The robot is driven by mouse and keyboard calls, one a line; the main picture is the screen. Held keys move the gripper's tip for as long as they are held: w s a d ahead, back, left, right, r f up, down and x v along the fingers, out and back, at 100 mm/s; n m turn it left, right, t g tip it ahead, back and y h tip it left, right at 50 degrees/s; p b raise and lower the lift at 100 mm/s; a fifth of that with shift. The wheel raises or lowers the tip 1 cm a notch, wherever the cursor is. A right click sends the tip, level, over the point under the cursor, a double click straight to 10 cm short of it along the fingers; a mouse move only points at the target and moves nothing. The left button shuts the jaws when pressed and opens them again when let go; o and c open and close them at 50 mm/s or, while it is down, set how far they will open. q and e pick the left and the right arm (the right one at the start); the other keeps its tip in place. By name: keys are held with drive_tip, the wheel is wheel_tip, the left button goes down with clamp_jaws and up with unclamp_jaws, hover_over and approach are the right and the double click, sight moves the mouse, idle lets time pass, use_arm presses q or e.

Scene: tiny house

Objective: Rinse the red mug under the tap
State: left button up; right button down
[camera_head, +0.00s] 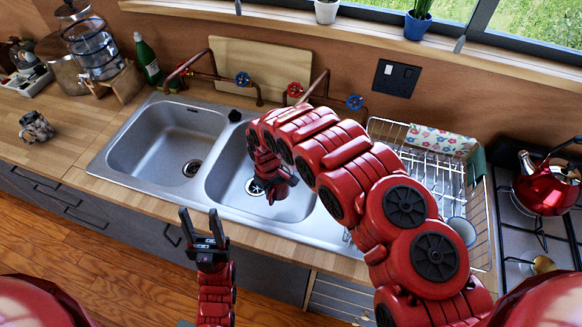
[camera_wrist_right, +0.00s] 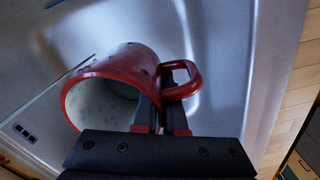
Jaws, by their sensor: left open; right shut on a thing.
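The red mug (camera_wrist_right: 130,72) shows in the right wrist view, with its pale mouth facing lower left and its handle (camera_wrist_right: 190,82) to the right. My right gripper (camera_wrist_right: 161,120) is shut on the mug near where the handle joins the body. In the head view my right arm reaches down into the right sink basin (camera_head: 225,183); there I cannot clearly tell the mug from the red arm. The right tap (camera_head: 325,78) stands behind that arm, its outlet partly hidden. My left gripper (camera_head: 203,229) is open and empty, in front of the counter edge.
The left basin (camera_head: 150,150) is empty. A wire dish rack (camera_head: 478,205) stands right of the sink, with a red kettle (camera_head: 540,190) on the stove beyond. A green bottle (camera_head: 148,60) stands behind.

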drive_tip(key=shift+r, duration=0.1)
idle(0.4)
drive_tip(key=s+a+r+p, duration=0.2)
drive_tip(key=s+r+p, duration=0.2)
drive_tip(key=p, duration=0.1)
drive_tip(key=shift+a, duration=0.4)
drive_tip(key=shift+s+f, duration=0.1)
idle(0.4)
